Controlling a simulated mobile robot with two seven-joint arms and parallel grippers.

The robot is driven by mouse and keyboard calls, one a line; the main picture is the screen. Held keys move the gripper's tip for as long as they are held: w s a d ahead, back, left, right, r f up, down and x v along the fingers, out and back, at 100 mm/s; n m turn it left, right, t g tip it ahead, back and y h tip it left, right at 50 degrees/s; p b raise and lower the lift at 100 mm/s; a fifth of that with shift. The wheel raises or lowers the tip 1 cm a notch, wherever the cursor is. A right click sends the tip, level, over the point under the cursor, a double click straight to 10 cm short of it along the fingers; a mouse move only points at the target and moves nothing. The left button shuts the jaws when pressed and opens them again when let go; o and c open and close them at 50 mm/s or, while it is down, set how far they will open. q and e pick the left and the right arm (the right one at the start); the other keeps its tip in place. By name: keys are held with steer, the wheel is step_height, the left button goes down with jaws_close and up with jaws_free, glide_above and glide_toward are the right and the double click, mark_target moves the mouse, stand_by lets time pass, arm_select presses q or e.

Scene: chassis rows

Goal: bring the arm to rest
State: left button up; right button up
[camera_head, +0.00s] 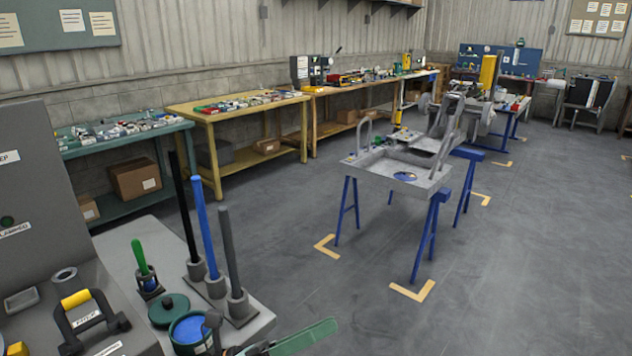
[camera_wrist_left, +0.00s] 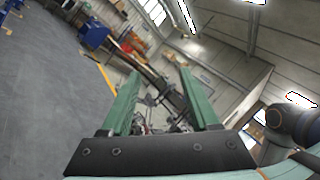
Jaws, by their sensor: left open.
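My left gripper (camera_head: 302,338) shows at the bottom edge of the head view, low and in front of the near grey bench. One long green finger shows there; the rest is cut off by the frame. In the left wrist view my left gripper (camera_wrist_left: 159,75) has its two green fingers spread apart, with nothing between them. It is open and empty. Beyond the fingers that view shows the workshop wall and benches, tilted. My right gripper is in neither view.
The near bench (camera_head: 262,318) holds upright black, blue and grey rods (camera_head: 208,235), a green-handled tool (camera_head: 140,257) and a round blue-filled pot (camera_head: 190,330). A grey chassis (camera_head: 395,175) stands on blue trestles (camera_head: 428,235). The floor (camera_head: 530,270) at right is clear.

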arm_select(q)
steer(key=a+f+n+t+y+p, duration=0.1)
steer(key=a+f+n+t+y, duration=0.5)
steer(key=n, duration=0.7)
steer(key=a+f+n+t+y, duration=0.4)
steer(key=f+n+y, duration=0.25)
steer(key=n, duration=0.55)
steer(key=s+a+f+n+g+y, duration=0.3)
steer(key=s+f+n, duration=0.4)
steer(key=f, duration=0.2)
steer(key=s+a+f+n+g+y+p, duration=0.1)
steer(key=s+a+f+n+g+y, duration=0.2)
steer(key=s+f+n, duration=0.3)
step_height(320, 180, down, 3)
steer(key=shift+s+a+r+n+g, duration=0.15)
steer(key=shift+s+a+n+g, duration=0.4)
steer(key=shift+s, duration=0.7)
